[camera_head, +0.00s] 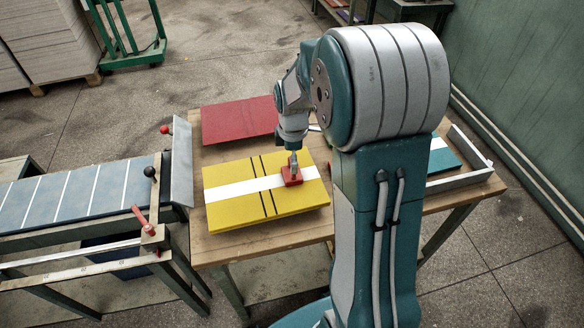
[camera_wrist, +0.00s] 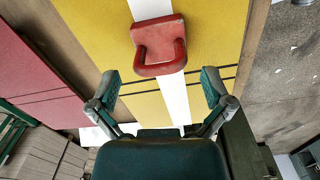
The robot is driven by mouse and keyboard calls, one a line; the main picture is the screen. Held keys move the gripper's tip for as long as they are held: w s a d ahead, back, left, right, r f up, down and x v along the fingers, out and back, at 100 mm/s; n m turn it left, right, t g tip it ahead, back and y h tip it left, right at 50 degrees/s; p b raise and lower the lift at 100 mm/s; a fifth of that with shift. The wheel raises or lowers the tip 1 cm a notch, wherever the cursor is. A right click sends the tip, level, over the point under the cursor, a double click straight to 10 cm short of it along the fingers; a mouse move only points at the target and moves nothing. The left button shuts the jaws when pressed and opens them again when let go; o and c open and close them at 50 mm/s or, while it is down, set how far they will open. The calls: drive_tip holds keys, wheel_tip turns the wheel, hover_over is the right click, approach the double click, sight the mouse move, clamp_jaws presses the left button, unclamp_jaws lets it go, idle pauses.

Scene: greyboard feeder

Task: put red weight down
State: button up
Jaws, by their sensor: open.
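The red weight (camera_head: 292,176) sits on the white stripe of the yellow board (camera_head: 232,215), near the board's right end. In the wrist view the red weight (camera_wrist: 157,45) shows its flat block and a loop handle, resting on the yellow board (camera_wrist: 95,30). My gripper (camera_wrist: 163,88) is open, its two fingers spread apart just short of the handle and not touching it in that view. In the head view my gripper (camera_head: 293,160) is directly over the weight; its fingers are small and partly hard to make out there.
A red board (camera_head: 239,120) lies behind the yellow one on the wooden table (camera_head: 215,255). A conveyor (camera_head: 75,195) with blue panels stands at the left. A grey-edged tray (camera_head: 462,178) holding a teal board is at the right, partly hidden by my arm.

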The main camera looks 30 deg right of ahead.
wheel_tip(320, 180, up, 6)
drive_tip(key=shift+r, duration=0.1)
drive_tip(key=shift+s+a+r, duration=0.15)
drive_tip(key=shift+r, duration=0.5)
drive_tip(key=s+a+r+m+t, duration=0.2)
drive_tip(key=s+a+r+m, duration=0.2)
drive_tip(key=s+m, duration=0.3)
drive_tip(key=s+a+r+m+t, duration=0.3)
drive_tip(key=s+a+r+m, duration=0.2)
drive_tip(key=s, duration=0.8)
drive_tip(key=shift+r+m, duration=0.2)
drive_tip(key=shift+m, duration=0.7)
